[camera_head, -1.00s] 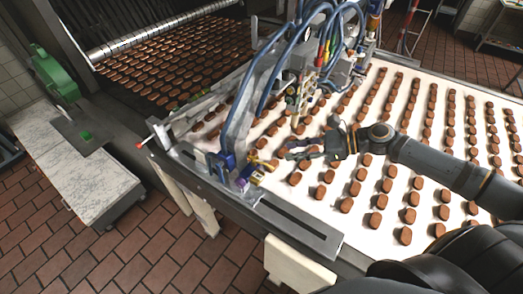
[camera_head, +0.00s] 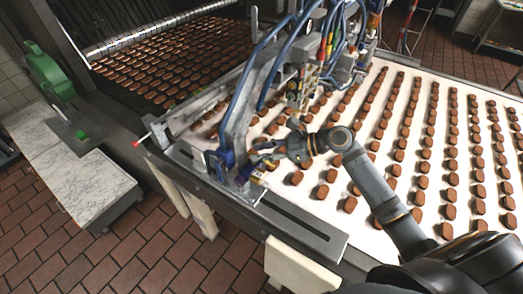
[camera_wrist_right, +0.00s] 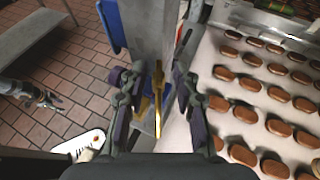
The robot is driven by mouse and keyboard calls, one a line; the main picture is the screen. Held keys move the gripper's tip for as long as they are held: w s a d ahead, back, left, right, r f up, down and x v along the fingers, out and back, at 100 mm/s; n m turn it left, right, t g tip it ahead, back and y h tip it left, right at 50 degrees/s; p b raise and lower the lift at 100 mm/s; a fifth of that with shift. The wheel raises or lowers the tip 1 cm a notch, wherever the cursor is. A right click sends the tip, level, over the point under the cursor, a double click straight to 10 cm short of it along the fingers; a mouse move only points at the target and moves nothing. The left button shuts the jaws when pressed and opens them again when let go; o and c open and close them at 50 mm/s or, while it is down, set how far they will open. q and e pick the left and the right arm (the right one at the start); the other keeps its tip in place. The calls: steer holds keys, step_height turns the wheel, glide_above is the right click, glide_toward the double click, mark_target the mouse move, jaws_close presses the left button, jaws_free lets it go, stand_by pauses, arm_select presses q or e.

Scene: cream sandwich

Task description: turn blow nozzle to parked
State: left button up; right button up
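A brass lever-like part (camera_wrist_right: 158,92), which I take to be the blow nozzle, stands upright in the right wrist view against a grey metal post. In the head view a small yellow part (camera_head: 257,176) shows at the machine's near edge, partly hidden by my gripper. My right gripper (camera_head: 255,155) reaches it from the right. In the right wrist view its fingers (camera_wrist_right: 158,82) are spread on either side of the brass part, with visible gaps. What seems to be my left gripper (camera_wrist_right: 45,100) is small at the left of that view, its opening unclear.
A white conveyor belt (camera_head: 375,215) with rows of brown biscuits lies under my right arm. The depositor (camera_head: 318,70) with blue hoses stands close beyond the gripper. A blue fitting (camera_head: 222,158) is just left of it. A marble-topped cabinet (camera_head: 75,180) stands at left.

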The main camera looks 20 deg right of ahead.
arm_select(q)
steer(key=shift+d, duration=0.25)
arm_select(e)
steer(key=shift+s+a, duration=0.1)
jaws_close()
arm_select(q)
steer(key=shift+d, duration=0.1)
steer(key=shift+r, duration=0.15)
